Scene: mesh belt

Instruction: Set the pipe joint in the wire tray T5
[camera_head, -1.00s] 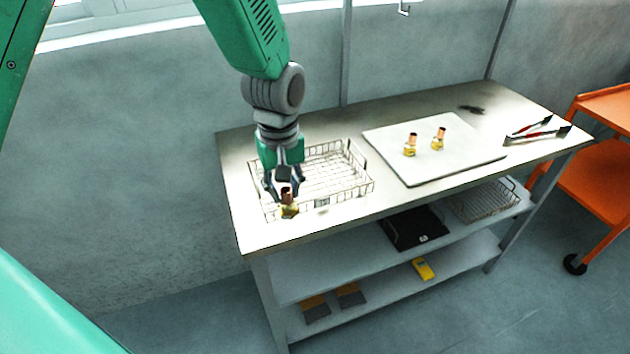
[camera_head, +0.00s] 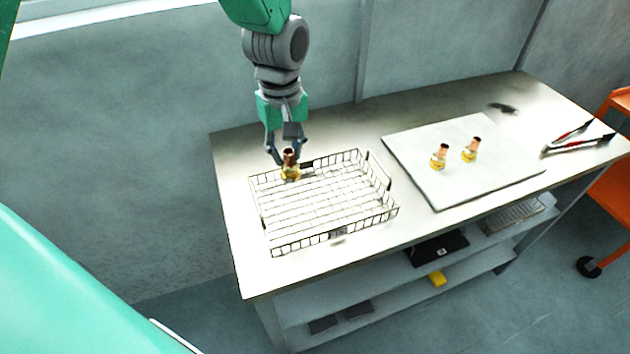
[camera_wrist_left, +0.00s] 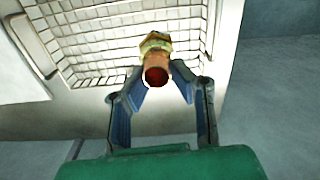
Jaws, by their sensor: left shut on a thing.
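A brass and copper pipe joint (camera_head: 290,170) is held in my left gripper (camera_head: 288,158), which is shut on its copper end. The joint also shows in the left wrist view (camera_wrist_left: 156,62) between the fingers (camera_wrist_left: 158,85). The wire tray (camera_head: 335,238) stands on the left part of the steel table. In the head view the joint overlaps the tray's back left rim; its exact height above the tray cannot be told. A small label is on the tray's front side; its text is too small to read. My right gripper is out of view.
A white board (camera_head: 440,203) to the right of the tray bears two more pipe joints, (camera_head: 439,156) and (camera_head: 470,150). Red-handled tongs (camera_head: 578,140) lie at the table's right end. Shelves below hold a black item (camera_head: 437,249) and a yellow one (camera_head: 437,279).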

